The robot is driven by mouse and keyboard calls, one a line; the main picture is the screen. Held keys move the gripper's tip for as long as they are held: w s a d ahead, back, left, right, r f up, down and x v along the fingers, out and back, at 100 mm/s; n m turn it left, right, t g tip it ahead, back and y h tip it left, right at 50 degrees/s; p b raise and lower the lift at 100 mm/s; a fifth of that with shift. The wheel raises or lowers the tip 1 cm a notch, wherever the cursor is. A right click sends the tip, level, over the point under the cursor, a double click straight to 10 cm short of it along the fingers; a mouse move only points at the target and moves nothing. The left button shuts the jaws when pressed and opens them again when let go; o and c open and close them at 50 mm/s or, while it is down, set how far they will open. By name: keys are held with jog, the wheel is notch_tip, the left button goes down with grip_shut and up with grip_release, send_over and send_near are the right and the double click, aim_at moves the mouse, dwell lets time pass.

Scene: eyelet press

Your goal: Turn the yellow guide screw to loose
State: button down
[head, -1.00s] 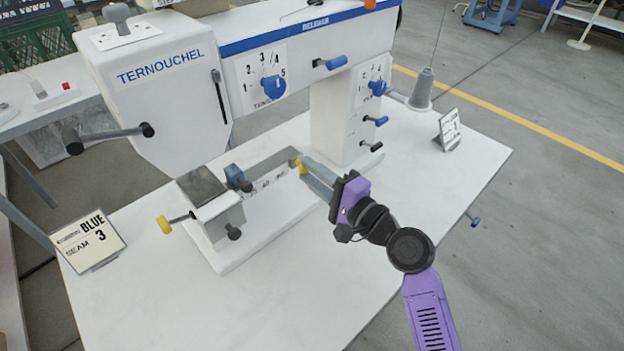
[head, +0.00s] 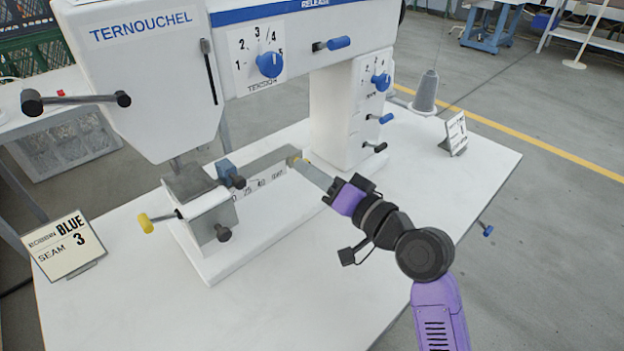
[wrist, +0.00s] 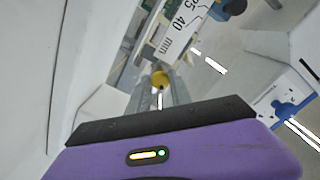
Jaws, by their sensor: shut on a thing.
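The yellow guide screw (head: 296,160) sits at the far end of the guide's millimetre scale (head: 262,184), near the machine's column. My gripper (head: 301,163) reaches it from the right, with its long grey fingers closed on the screw and covering most of it in the head view. In the wrist view the round yellow head shows between the fingertips (wrist: 160,80). Its loose or tight marking cannot be read.
The white machine column (head: 338,115) rises just behind the fingertips. A black knob (head: 223,233), a yellow-ended lever (head: 147,222) and a blue block (head: 227,170) are to the left. The front of the white table (head: 330,270) is clear.

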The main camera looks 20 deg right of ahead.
jog(key=shift+f+n+b, duration=0.15)
jog(key=shift+n+b, duration=0.3)
jog(key=shift+n, duration=0.35)
jog(key=c, duration=1.2)
grip_release()
jog(key=shift+s, duration=0.1)
jog(key=v, duration=0.7)
jog(key=shift+s, duration=0.3)
jog(key=shift+d, duration=0.1)
